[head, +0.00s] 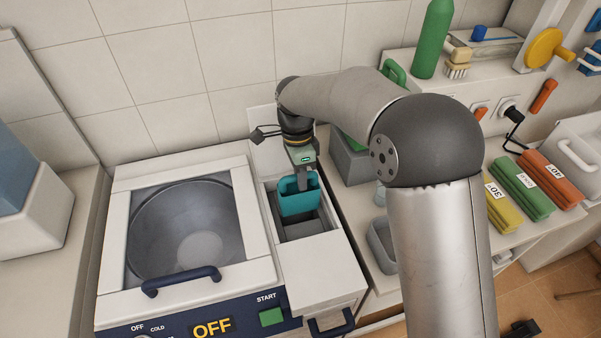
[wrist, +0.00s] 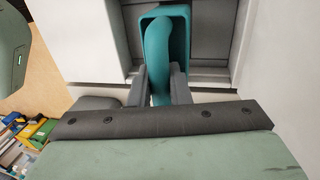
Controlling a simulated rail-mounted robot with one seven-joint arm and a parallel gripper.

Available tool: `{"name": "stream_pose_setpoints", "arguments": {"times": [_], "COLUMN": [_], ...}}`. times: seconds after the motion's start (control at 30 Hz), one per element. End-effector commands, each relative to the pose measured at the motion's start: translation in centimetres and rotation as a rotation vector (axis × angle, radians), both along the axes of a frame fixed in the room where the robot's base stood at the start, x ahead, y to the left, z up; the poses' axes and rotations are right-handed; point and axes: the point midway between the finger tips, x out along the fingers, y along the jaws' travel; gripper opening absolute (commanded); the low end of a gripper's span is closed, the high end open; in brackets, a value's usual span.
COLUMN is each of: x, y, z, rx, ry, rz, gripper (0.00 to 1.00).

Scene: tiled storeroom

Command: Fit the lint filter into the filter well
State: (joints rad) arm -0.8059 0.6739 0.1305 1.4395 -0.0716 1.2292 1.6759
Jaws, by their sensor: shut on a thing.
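The teal lint filter (head: 298,199) is an open box shape with a grip bar. It is upright over the filter well (head: 306,229), a dark grey rectangular opening in the machine's top, right of the round lid. Its lower end appears at or inside the mouth; I cannot tell how deep it is. My gripper (head: 302,178) is above it, shut on its bar. In the wrist view my fingers (wrist: 160,88) close on both sides of the teal bar of the lint filter (wrist: 179,20). The well's far side shows beyond; its floor is partly hidden.
The washer's round glass lid (head: 187,235) with a dark blue handle (head: 181,280) is left of the well. A raised white flap (head: 268,142) stands behind it. A grey bin (head: 352,160) and folded towels (head: 520,188) are on the right counter.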

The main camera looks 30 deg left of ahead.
Motion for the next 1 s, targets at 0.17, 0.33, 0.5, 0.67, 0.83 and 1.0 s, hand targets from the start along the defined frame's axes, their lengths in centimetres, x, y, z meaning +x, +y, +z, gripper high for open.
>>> {"name": "stream_pose_setpoints", "arguments": {"times": [0.17,0.33,0.5,0.67,0.83,1.0], "x": [0.0,0.0,0.0,0.0,0.0,0.0], "y": [0.0,0.0,0.0,0.0,0.0,0.0], "z": [-2.0,-2.8,-2.8,-2.8,-2.8,-2.8], "rx": [0.000,-0.001,0.000,0.000,0.000,0.000], "ry": [0.000,0.001,0.000,0.000,0.000,0.000], "rz": [0.000,0.000,0.000,0.000,0.000,0.000], "gripper": [0.00,0.00,0.00,0.00,0.00,0.00]}}
